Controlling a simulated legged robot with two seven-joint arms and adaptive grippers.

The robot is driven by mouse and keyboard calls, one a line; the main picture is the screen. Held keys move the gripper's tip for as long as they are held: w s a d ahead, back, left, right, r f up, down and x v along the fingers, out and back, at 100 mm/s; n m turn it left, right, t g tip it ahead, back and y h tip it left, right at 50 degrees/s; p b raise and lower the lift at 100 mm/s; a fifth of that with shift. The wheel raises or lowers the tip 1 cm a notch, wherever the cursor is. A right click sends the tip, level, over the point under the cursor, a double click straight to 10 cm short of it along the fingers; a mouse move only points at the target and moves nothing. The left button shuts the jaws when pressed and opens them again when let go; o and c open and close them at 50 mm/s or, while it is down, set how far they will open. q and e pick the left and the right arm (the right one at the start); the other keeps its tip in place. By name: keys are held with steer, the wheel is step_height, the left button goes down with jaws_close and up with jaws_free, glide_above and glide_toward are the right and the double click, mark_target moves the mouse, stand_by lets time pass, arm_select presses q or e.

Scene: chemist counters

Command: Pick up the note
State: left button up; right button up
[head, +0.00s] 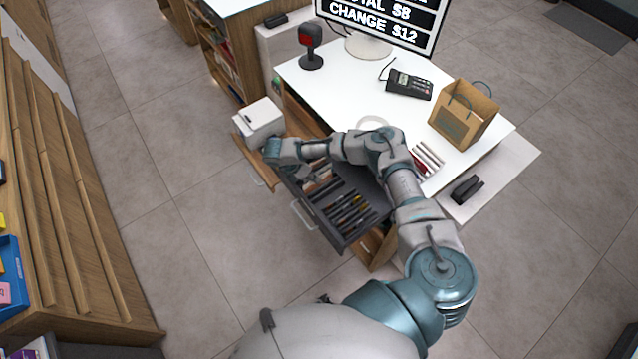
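The open cash drawer (325,235) sticks out from the white counter, with dark compartments holding several long items. Some pale, note-like pieces (318,170) show in its far part, partly covered by my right arm; I cannot tell which is the note. My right arm reaches across the drawer from the lower right. My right gripper (273,155) is at the drawer's far left end, close to the white box; its fingers are too small and hidden to tell open from shut. My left gripper is not in view.
The white counter (330,95) holds a scanner (311,45), a card terminal (409,84), a paper bag (463,113) and a monitor (385,22) reading "CHANGE $12". A white box (259,122) stands beside the drawer. A stapler (466,190) lies at right. Floor to the left is clear.

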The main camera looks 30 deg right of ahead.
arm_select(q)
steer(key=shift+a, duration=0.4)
arm_select(e)
steer(key=shift+a, duration=0.15)
jaws_close()
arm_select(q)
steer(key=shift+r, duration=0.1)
arm_select(e)
steer(key=shift+w, duration=0.1)
